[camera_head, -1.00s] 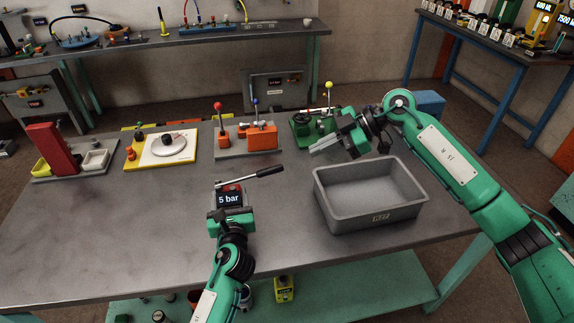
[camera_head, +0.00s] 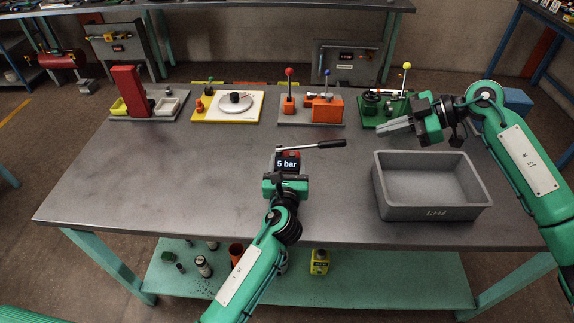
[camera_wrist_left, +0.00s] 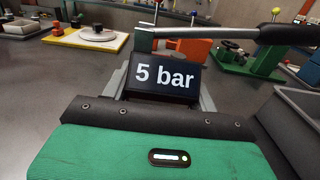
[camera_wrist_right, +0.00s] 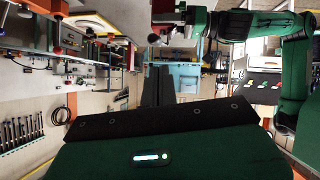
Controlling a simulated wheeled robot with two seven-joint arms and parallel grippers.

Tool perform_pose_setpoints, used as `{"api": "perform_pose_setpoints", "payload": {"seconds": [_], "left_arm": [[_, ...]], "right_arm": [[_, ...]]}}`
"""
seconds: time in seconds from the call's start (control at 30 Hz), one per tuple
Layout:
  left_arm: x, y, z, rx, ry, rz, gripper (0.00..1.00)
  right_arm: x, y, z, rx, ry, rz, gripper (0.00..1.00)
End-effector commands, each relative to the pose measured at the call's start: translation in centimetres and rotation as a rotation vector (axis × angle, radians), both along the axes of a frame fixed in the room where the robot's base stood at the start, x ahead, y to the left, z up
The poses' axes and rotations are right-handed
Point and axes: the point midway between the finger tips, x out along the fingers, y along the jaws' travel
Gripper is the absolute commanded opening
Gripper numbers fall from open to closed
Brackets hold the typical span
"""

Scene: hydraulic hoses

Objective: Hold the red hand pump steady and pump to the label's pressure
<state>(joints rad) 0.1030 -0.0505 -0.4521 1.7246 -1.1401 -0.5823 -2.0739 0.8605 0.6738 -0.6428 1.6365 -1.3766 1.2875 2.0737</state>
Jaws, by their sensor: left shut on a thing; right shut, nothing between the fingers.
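The hand pump (camera_head: 291,153) stands near the table's middle; only a little red shows behind its black panel, which reads "5 bar". Its lever (camera_head: 318,144), silver with a black grip, points right and lies nearly level. In the left wrist view the panel (camera_wrist_left: 162,77) fills the middle and the lever (camera_wrist_left: 225,30) crosses above it. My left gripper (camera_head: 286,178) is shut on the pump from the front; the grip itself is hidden. My right gripper (camera_head: 394,128) is shut and empty, right of the lever and apart from it, above the table.
Along the back edge are a red upright fixture (camera_head: 127,88), a yellow-edged board (camera_head: 246,115), an orange unit (camera_head: 322,108) and a green fixture (camera_head: 374,108).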

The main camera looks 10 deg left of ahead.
Motion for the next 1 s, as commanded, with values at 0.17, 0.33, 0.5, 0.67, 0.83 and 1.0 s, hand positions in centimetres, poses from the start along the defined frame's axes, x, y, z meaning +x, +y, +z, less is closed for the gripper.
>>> {"api": "perform_pose_setpoints", "payload": {"seconds": [0.17, 0.33, 0.5, 0.67, 0.83, 1.0], "left_arm": [[0.0, 0.1, 0.0, 0.002, 0.0, 0.001, 0.13], [0.0, 0.1, 0.0, 0.002, 0.0, 0.001, 0.13], [0.0, 0.1, 0.0, 0.002, 0.0, 0.001, 0.13], [0.0, 0.0, 0.0, 0.002, 0.0, 0.001, 0.13], [0.0, 0.1, 0.0, 0.002, 0.0, 0.001, 0.13], [0.0, 0.1, 0.0, 0.002, 0.0, 0.001, 0.13]], "right_arm": [[0.0, 0.0, 0.0, 0.0, 0.0, 0.0, 0.0], [0.0, 0.0, 0.0, 0.0, 0.0, 0.0, 0.0], [0.0, 0.9, 1.1, -0.038, -0.003, 0.017, 0.0], [-0.2, 3.0, 3.7, -0.16, -0.008, 0.041, 0.0], [-0.3, 4.6, 6.5, -0.303, -0.017, 0.03, 0.0], [-0.4, 5.3, 8.1, -0.389, -0.023, 0.006, 0.0]]}}
